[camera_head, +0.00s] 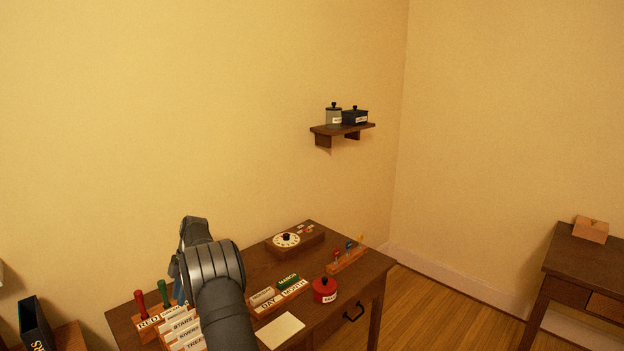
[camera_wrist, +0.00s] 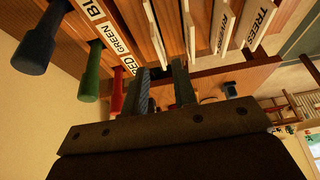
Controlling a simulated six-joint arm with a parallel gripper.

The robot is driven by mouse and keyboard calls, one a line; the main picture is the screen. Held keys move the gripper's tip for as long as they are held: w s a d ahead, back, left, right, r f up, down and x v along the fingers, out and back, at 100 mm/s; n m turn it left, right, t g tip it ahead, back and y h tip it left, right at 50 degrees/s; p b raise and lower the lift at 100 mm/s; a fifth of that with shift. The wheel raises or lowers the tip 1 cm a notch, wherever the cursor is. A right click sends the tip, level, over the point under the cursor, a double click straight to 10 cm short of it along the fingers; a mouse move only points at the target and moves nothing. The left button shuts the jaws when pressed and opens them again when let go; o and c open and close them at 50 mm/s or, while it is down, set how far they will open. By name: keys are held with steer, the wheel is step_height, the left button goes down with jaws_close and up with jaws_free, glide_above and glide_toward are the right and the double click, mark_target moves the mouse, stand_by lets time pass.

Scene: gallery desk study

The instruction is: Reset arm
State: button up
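My arm reaches over the left part of the desk (camera_head: 254,262) in the head view, its dark wrist blocking part of the view. My gripper (camera_wrist: 161,70) shows in the wrist view with its two fingers apart and no object visibly held between them. Red (camera_head: 140,304), green (camera_head: 163,293) and blue (camera_head: 178,291) handles stand in a labelled wooden rack beside the arm; the blue one is partly hidden. In the wrist view the blue (camera_wrist: 38,42), green (camera_wrist: 91,70) and red (camera_wrist: 118,91) handles lie left of the fingers.
Index cards (camera_head: 184,325) stand beside the arm. A day/month holder (camera_head: 278,295), white pad (camera_head: 281,330), red pot (camera_head: 325,290), dial box (camera_head: 299,240) and small rack (camera_head: 347,261) occupy the desk. A wall shelf (camera_head: 342,128) holds two containers. Another desk (camera_head: 585,262) stands right.

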mark_target(176, 311)
steer(key=v, duration=0.6)
steer(key=x, duration=1.2)
steer(key=shift+a, duration=0.1)
steer(key=r, duration=1)
steer(key=shift+d, duration=0.2)
steer(key=s+d+m+t+h, duration=0.1)
steer(key=s+d+m+t, duration=0.1)
steer(key=d+m, duration=0.5)
steer(key=s+d+m+t+h, duration=0.1)
steer(key=d+m+t, duration=0.4)
steer(key=m, duration=1.3)
steer(key=shift+s+d+f+t+h, duration=0.4)
steer(key=shift+s+d, duration=0.5)
steer(key=shift+d, duration=0.6)
